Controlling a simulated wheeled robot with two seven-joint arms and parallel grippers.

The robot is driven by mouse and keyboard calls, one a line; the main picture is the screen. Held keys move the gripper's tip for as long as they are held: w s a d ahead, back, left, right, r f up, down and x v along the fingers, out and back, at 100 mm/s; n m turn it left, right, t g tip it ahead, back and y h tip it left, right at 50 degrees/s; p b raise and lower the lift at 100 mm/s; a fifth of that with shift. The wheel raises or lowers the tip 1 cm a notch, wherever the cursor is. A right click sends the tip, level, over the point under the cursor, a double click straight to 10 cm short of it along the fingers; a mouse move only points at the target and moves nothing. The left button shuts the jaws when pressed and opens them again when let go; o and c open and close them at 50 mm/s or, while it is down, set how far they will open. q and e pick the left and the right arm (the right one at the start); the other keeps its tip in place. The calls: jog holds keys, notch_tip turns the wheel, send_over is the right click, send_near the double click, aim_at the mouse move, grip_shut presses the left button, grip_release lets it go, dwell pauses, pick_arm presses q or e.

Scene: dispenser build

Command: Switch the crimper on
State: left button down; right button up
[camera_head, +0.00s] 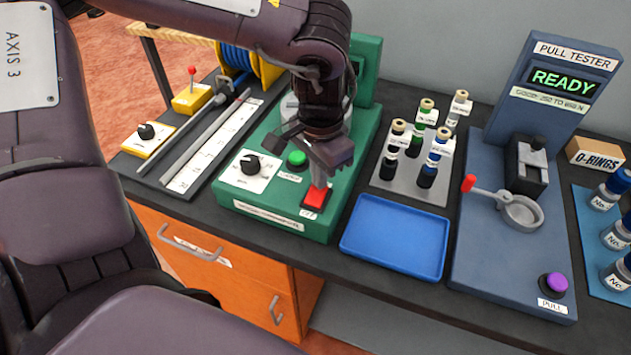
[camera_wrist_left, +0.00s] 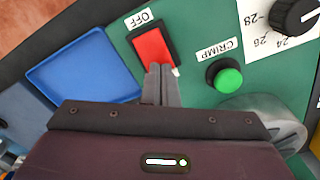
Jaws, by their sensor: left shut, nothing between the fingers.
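The crimper is a green machine (camera_head: 255,213) on the dark bench, with a black dial (camera_head: 250,164), a green button (camera_head: 296,158) and a red rocker switch (camera_head: 314,200) on its front. In the left wrist view the red switch (camera_wrist_left: 152,46) has a white label reading OFF (camera_wrist_left: 138,18) beside it. The green button (camera_wrist_left: 229,80) there is labelled CRIMP. My left gripper (camera_head: 319,182) is shut and empty, pointing down at the switch. In the left wrist view its fingertips (camera_wrist_left: 160,70) overlap the switch's near edge; I cannot tell whether they touch. My right gripper is not in view.
A blue tray (camera_head: 396,236) lies right of the crimper. A blue-grey pull tester (camera_head: 484,262) reading READY stands farther right. A strip ruler (camera_head: 206,155) and rods lie to the left.

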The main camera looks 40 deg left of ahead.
pick_arm(q)
jog(key=shift+f+b, duration=0.4)
jog(key=shift+r, duration=0.1)
jog(key=shift+r+p, duration=1.9)
jog(key=shift+r, duration=1.55)
